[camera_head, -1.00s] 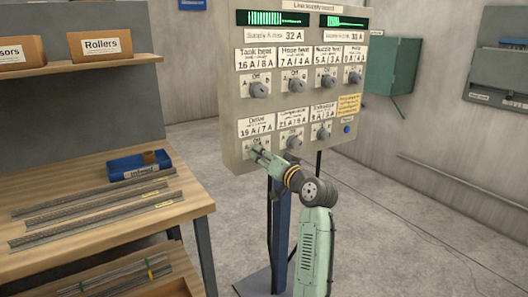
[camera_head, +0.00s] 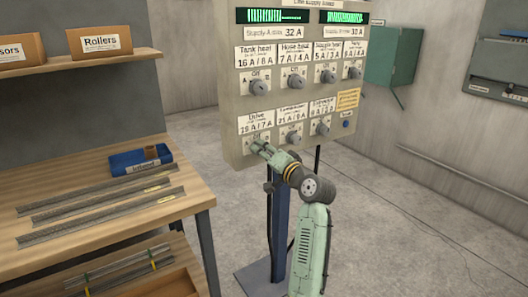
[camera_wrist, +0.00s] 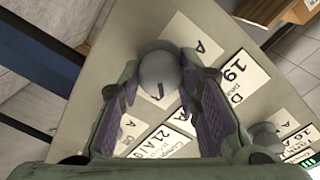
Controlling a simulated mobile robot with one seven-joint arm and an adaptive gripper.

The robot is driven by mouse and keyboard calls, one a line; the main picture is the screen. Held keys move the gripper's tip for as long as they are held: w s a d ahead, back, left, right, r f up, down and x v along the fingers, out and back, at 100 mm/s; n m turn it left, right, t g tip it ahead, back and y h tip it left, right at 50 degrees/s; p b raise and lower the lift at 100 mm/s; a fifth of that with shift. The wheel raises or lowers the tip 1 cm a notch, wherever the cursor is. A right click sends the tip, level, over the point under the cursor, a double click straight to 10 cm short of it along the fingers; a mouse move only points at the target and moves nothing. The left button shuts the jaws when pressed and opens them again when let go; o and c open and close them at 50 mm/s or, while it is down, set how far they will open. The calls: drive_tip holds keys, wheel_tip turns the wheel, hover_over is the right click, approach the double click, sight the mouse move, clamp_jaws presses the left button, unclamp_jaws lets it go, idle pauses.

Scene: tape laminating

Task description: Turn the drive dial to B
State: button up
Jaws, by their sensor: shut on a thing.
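The drive dial (camera_wrist: 159,68) is a round grey knob between my two fingers in the wrist view. My gripper (camera_head: 259,146) is shut on it at the lower left of the panel (camera_head: 232,108). In the head view my fingers mostly hide this dial, and its "Off" and letter marks are hard to read there. In the wrist view a dark pointer line shows on the knob, and a letter A (camera_wrist: 201,47) is on the plate beside it. The Drive label (camera_wrist: 238,76) is to the right of the knob there.
The compressor dial (camera_head: 292,137) is close to the right of my gripper. The upper row holds several more dials. Two green bar meters, left (camera_head: 272,16) and right (camera_head: 344,17), are lit at the top. A workbench (camera_head: 190,200) stands at the left.

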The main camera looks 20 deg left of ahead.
drive_tip(key=o, duration=1.1)
drive_tip(key=shift+o, duration=0.2)
drive_tip(key=v, duration=1.2)
